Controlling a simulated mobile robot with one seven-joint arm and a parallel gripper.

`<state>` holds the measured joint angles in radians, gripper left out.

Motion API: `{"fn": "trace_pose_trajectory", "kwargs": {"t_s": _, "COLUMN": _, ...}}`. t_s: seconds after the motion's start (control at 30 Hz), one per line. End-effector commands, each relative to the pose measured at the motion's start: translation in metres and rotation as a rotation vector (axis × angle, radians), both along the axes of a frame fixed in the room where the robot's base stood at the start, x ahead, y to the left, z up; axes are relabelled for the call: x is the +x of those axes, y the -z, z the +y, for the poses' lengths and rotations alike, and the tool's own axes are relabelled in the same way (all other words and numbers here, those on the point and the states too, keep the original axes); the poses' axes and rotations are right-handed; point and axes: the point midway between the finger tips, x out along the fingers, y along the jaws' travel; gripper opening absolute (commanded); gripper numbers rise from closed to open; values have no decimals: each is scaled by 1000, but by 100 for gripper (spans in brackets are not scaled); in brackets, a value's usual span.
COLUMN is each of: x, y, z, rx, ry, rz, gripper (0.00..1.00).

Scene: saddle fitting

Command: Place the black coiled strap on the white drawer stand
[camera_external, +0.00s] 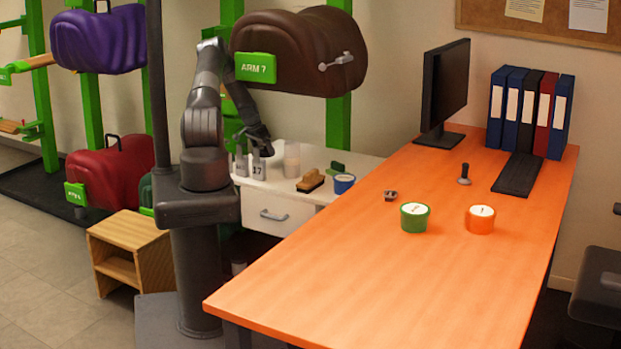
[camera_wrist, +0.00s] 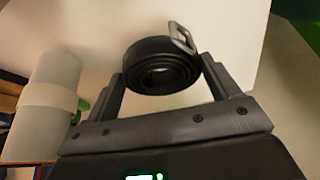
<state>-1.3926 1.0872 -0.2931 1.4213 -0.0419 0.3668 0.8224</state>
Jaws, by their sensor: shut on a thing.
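The black coiled strap (camera_wrist: 160,72) with its metal buckle sits between the two fingers of my gripper (camera_wrist: 164,82) in the wrist view. The gripper is shut on it. In the external view my gripper (camera_external: 262,142) is low over the white drawer stand (camera_external: 283,214), near its back left part. The strap cannot be made out there against the dark gripper. The stand's pale top fills much of the wrist view behind the strap. Whether the strap touches the top, I cannot tell.
On the stand are grey tags (camera_external: 258,168), a pale cylinder (camera_external: 292,160), a wooden brush (camera_external: 311,181) and a blue roll (camera_external: 344,184). A brown saddle (camera_external: 300,50) hangs above. The orange desk (camera_external: 400,275) adjoins at the right.

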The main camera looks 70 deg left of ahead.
Motion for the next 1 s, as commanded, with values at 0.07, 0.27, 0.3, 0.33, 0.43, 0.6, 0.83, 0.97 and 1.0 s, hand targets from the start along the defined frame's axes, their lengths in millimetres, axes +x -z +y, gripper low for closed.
{"fn": "trace_pose_trajectory", "kwargs": {"t_s": 0.07, "x": 0, "y": 11, "z": 0, "rx": -2, "ry": -1, "rz": 0, "gripper": 52}}
{"fn": "trace_pose_trajectory", "kwargs": {"t_s": 0.27, "x": 0, "y": 34, "z": 0, "rx": -1, "ry": -1, "rz": -1, "gripper": 52}}
{"fn": "trace_pose_trajectory", "kwargs": {"t_s": 0.3, "x": 0, "y": 40, "z": 0, "rx": -1, "ry": -1, "rz": -1, "gripper": 52}}
{"fn": "trace_pose_trajectory", "kwargs": {"t_s": 0.33, "x": 0, "y": 45, "z": 0, "rx": -2, "ry": -1, "rz": 0, "gripper": 52}}
{"fn": "trace_pose_trajectory", "kwargs": {"t_s": 0.43, "x": 0, "y": 51, "z": 0, "rx": 0, "ry": 0, "rz": 0, "gripper": 52}}
{"fn": "trace_pose_trajectory", "kwargs": {"t_s": 0.6, "x": 0, "y": 51, "z": 0, "rx": 0, "ry": 0, "rz": -1, "gripper": 52}}
{"fn": "trace_pose_trajectory", "kwargs": {"t_s": 0.83, "x": 0, "y": 54, "z": 0, "rx": 0, "ry": -1, "rz": 0, "gripper": 88}}
{"fn": "trace_pose_trajectory", "kwargs": {"t_s": 0.97, "x": 0, "y": 54, "z": 0, "rx": 0, "ry": -1, "rz": 0, "gripper": 98}}
{"fn": "trace_pose_trajectory", "kwargs": {"t_s": 1.0, "x": 0, "y": 54, "z": 0, "rx": 0, "ry": -1, "rz": 0, "gripper": 100}}
